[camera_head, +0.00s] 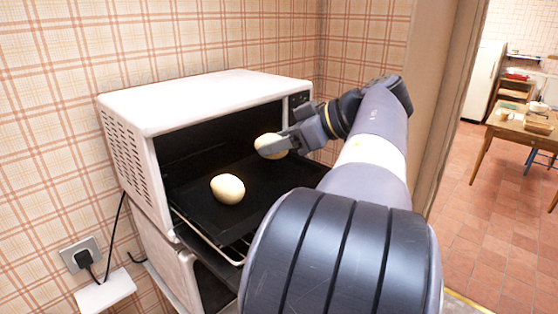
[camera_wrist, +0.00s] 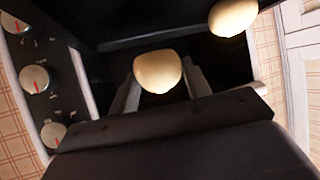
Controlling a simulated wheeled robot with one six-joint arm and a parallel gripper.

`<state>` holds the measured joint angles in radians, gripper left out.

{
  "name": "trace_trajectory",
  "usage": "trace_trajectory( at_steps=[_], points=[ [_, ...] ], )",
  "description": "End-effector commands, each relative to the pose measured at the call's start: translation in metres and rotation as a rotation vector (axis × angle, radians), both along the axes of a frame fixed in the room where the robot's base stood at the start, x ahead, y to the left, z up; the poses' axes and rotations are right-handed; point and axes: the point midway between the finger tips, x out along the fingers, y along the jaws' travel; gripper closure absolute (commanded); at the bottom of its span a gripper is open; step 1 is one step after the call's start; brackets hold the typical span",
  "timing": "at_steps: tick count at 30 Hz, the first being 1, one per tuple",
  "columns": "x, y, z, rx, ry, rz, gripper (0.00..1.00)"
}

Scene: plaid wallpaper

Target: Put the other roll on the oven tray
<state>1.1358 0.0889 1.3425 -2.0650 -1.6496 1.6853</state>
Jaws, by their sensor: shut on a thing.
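My gripper (camera_head: 277,146) is shut on a pale roll (camera_head: 268,146) at the oven's opening, over the right part of the dark oven tray (camera_head: 201,206). In the wrist view the held roll (camera_wrist: 158,71) sits between the two fingers of my gripper (camera_wrist: 160,88). Whether the held roll touches the tray I cannot tell. Another pale roll (camera_head: 228,188) lies on the tray nearer its front left. That roll also shows at the top right of the wrist view (camera_wrist: 232,17).
The white oven (camera_head: 205,92) is open at the front, with knobs (camera_wrist: 34,79) along its right side. Its side walls and top edge are close around my gripper. A wire rack (camera_head: 206,236) shows below the tray. A wooden table (camera_head: 520,125) stands far right.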

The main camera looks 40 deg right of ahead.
Motion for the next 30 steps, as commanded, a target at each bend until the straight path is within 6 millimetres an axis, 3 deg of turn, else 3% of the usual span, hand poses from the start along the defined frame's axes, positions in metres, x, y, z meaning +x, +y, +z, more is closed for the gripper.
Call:
trace_trajectory(
  at_steps=[9, 22, 23, 30],
  points=[
    [0.000, 0.000, -0.039, 0.003, 0.001, -0.001, 0.77],
    [0.000, 0.000, -0.045, 0.001, 0.001, 0.000, 0.77],
    [0.000, 0.000, -0.046, 0.001, 0.001, 0.000, 0.53],
    [0.000, 0.000, -0.045, 0.001, 0.001, 0.000, 0.34]
  ],
)
